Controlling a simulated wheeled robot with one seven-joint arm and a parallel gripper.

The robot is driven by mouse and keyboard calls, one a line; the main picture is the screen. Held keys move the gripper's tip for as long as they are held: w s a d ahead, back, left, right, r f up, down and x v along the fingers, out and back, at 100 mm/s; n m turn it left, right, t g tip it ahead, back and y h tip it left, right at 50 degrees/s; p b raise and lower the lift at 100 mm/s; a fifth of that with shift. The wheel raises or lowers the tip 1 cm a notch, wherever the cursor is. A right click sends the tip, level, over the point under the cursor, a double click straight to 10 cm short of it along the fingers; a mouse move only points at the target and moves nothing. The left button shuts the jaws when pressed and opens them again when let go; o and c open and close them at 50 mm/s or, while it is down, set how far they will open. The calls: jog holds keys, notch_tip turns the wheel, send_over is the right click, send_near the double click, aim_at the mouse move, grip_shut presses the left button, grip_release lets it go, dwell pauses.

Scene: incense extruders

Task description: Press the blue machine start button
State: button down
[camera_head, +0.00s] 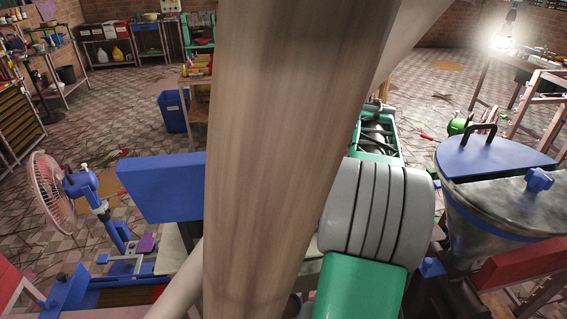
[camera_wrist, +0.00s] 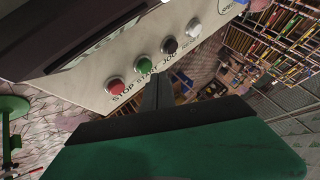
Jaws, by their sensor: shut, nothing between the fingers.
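In the wrist view a pale control panel (camera_wrist: 94,68) carries a row of round buttons. A red button (camera_wrist: 115,87) is labelled STOP. The green button (camera_wrist: 141,68) beside it is labelled START. A dark button (camera_wrist: 169,45) labelled JOG and a white button (camera_wrist: 193,27) follow up the row. My gripper (camera_wrist: 157,76) is shut and empty. Its dark fingertips appear just below and right of the green button, overlapping the panel's lower edge. I cannot tell whether they touch it. In the head view the panel's buttons and my fingertips are not visible.
In the head view a blue-lidded hopper (camera_head: 490,208) stands close at right. A blue panel (camera_head: 160,185) and a fan (camera_head: 52,190) are at left. A blue bin (camera_head: 173,111) stands farther back. Patterned floor behind is partly clear.

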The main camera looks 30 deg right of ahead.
aim_at(286, 164)
jog(key=shift+f, duration=0.1)
dwell(0.3)
jog(key=shift+f, duration=0.35)
jog(key=shift+f+b, duration=0.45)
jog(key=shift+f, duration=0.05)
dwell(0.8)
jog(key=shift+r+p, duration=0.85)
jog(key=shift+r, duration=0.1)
notch_tip(286, 164, up, 5)
jog(key=p, duration=0.4)
jog(key=shift+r+p, duration=0.1)
jog(key=shift+p, duration=0.2)
